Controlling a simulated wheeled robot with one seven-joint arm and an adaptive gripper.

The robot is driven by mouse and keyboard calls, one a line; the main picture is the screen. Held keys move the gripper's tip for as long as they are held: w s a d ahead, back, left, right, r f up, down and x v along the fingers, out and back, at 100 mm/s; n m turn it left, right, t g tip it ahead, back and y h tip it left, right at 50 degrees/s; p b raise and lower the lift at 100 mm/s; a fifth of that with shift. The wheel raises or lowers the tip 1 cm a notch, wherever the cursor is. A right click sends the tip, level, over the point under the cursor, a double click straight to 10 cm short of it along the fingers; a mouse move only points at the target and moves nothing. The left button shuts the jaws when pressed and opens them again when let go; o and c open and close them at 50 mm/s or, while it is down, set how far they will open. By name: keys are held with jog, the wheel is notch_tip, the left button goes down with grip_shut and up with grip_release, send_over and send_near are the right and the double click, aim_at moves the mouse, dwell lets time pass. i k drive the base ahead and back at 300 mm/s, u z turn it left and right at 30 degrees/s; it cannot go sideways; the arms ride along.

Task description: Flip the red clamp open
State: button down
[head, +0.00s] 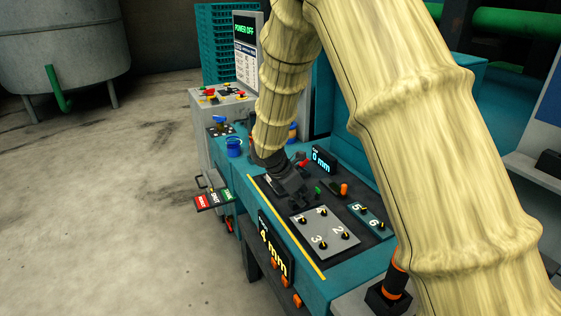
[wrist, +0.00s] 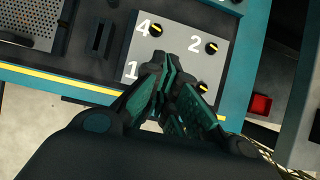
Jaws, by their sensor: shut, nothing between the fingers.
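My gripper (head: 298,200) is shut and empty, pointing down over the teal control table. In the wrist view the closed dark fingertips (wrist: 162,62) are over the grey plate with numbered knobs (wrist: 185,28), beside knobs 4 and 1. I cannot single out the red clamp for certain. A small red piece (head: 303,161) sits behind my gripper, next to the 0 mm display (head: 322,160). A red block (wrist: 260,105) shows right of the table's edge in the wrist view. My arm hides part of the table.
The teal table (head: 318,290) has a yellow edge line and a 4 mm display (head: 274,248). A red, black and green button panel (head: 214,198) juts out left. A blue cup-like part (head: 234,147) stands behind. Concrete floor at left is clear.

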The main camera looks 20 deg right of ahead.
aim_at(302, 164)
jog(key=i, duration=0.85)
